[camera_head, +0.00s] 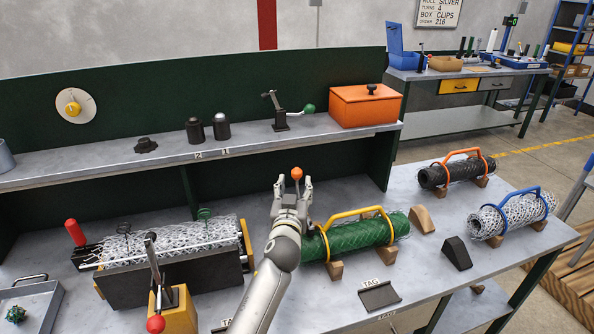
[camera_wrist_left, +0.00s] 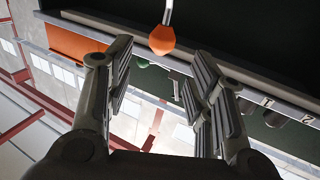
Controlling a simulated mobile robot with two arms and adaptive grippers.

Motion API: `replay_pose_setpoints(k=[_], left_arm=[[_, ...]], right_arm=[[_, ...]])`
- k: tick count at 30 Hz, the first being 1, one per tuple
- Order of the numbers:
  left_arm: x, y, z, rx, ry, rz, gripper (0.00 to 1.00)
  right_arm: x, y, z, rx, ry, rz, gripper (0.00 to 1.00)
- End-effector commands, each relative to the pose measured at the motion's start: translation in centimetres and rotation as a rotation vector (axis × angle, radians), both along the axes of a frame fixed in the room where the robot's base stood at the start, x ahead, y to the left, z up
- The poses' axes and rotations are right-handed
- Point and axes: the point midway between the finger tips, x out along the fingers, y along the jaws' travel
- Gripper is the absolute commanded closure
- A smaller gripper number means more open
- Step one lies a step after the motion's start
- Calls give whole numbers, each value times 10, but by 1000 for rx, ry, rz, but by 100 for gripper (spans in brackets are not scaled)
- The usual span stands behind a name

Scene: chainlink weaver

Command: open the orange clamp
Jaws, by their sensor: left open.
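An orange knob (camera_head: 297,173) shows just beyond the fingertips of my left gripper (camera_head: 293,184). In the left wrist view the orange knob (camera_wrist_left: 162,40) sits on the end of a thin metal rod. It lies ahead of the two spread fingers of my left gripper (camera_wrist_left: 163,70), in line with the gap between them. The fingers are open and nothing is held. The knob looks like a lever end, but any clamp body under it is hidden behind my gripper in the head view. My right gripper is not in view.
A green mesh roll (camera_head: 355,236) with a yellow handle lies close right of my gripper. A mesh-covered fixture (camera_head: 170,240) stands left, with a red-knobbed lever (camera_head: 156,323) in front. On the shelf behind are a green-knobbed clamp (camera_head: 281,117) and an orange box (camera_head: 364,107).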

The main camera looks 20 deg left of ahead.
Motion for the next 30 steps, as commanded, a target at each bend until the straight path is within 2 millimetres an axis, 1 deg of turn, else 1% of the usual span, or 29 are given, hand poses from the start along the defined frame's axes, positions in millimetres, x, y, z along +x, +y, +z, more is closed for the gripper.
replay_pose_setpoints(k=[1,2,4,5,7,10,12,14,17,25,29,30], left_arm=[[9,2,1,3,1,1,51],[13,3,1,3,1,1,51],[24,6,1,2,1,1,51],[28,6,1,2,0,2,51],[38,8,1,2,0,1,51],[50,11,1,1,1,1,51],[58,12,0,2,0,1,51],[63,13,0,0,1,1,51],[69,15,0,1,1,2,51],[73,16,0,0,1,1,51],[73,16,0,0,1,1,51],[73,15,0,0,1,1,55]], right_arm=[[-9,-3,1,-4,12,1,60],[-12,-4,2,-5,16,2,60],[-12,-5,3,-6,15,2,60],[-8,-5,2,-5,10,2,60],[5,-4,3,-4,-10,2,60],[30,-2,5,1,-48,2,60],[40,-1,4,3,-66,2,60],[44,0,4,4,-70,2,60],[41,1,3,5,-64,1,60],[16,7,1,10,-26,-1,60],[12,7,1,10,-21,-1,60],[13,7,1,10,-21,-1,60]])
